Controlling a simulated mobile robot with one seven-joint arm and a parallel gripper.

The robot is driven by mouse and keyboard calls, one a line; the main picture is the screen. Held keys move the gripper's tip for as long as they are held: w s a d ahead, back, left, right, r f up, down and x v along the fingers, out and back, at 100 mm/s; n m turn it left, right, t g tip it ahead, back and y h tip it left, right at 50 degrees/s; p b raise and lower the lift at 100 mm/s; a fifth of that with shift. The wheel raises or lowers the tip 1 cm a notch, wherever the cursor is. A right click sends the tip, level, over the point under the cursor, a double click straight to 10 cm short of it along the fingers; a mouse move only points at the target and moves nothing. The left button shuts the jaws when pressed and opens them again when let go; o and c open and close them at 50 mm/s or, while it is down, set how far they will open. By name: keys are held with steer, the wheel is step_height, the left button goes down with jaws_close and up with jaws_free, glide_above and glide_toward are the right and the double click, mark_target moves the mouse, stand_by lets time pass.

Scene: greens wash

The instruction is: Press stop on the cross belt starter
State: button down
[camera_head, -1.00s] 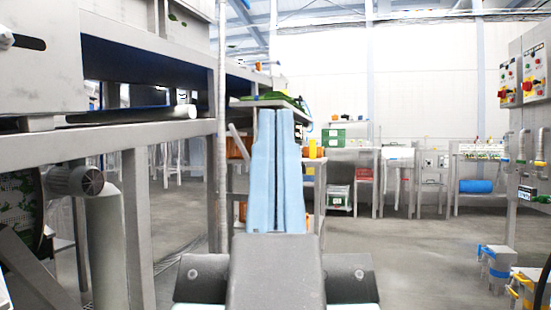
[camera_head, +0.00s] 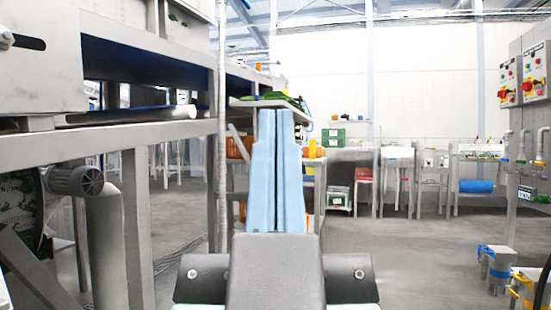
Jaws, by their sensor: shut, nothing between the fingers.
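Two grey starter boxes hang on the panel at the right edge of the head view. The nearer box (camera_head: 535,72) and the farther box (camera_head: 508,83) each carry several small coloured buttons and a red-and-yellow switch. Their labels are too small to read, so I cannot tell which one is the cross belt starter. My gripper (camera_head: 276,112) points ahead in the middle of the view, its two long light blue fingers side by side, shut and empty. It is well to the left of the boxes and apart from them.
A steel conveyor frame (camera_head: 165,136) stands close on the left. A shelf with green leaves and orange tubs is behind my gripper. Pipes with valves run below the boxes, and blue-handled (camera_head: 497,262) and yellow containers stand on the floor there. The floor (camera_head: 410,262) right of centre is clear.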

step_height(320, 180, up, 61)
steer(key=p, duration=6.1)
steer(key=shift+w, duration=0.15)
